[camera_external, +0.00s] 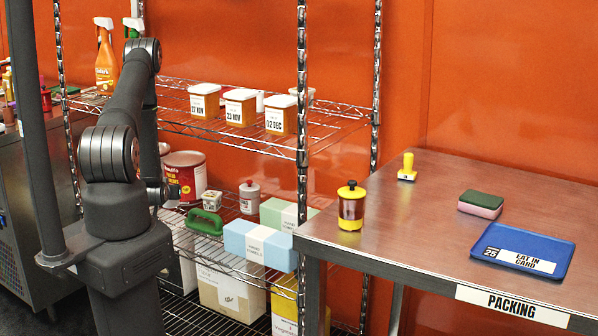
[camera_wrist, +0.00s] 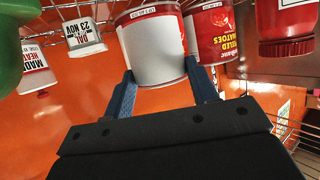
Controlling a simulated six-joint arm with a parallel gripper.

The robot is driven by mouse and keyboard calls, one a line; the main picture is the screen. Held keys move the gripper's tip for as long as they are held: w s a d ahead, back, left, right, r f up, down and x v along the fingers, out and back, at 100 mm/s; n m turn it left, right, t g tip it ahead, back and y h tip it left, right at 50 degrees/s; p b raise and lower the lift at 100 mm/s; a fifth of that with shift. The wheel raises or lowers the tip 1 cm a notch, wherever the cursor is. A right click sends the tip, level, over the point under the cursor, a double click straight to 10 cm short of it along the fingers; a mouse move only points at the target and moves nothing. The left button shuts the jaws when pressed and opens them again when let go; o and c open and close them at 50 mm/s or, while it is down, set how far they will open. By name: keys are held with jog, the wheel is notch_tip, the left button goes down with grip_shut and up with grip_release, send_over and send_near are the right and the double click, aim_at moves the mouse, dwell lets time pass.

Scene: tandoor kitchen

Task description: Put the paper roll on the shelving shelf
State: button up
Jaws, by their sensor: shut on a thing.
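The wire shelving has an upper shelf (camera_external: 334,125) and a middle shelf (camera_external: 205,255). I cannot tell whether the roll touches a shelf.
Lidded tubs (camera_external: 241,107) stand on the upper shelf. The packing table (camera_external: 420,225) at right holds a blue tray (camera_external: 545,245) and small items.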

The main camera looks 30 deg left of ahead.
aim_at(169, 205)
jog(key=shift+f, duration=2.5)
jog(key=shift+f, duration=0.15)
jog(key=o, duration=1.2)
jog(key=shift+r, duration=0.25)
jog(key=v, duration=1.2)
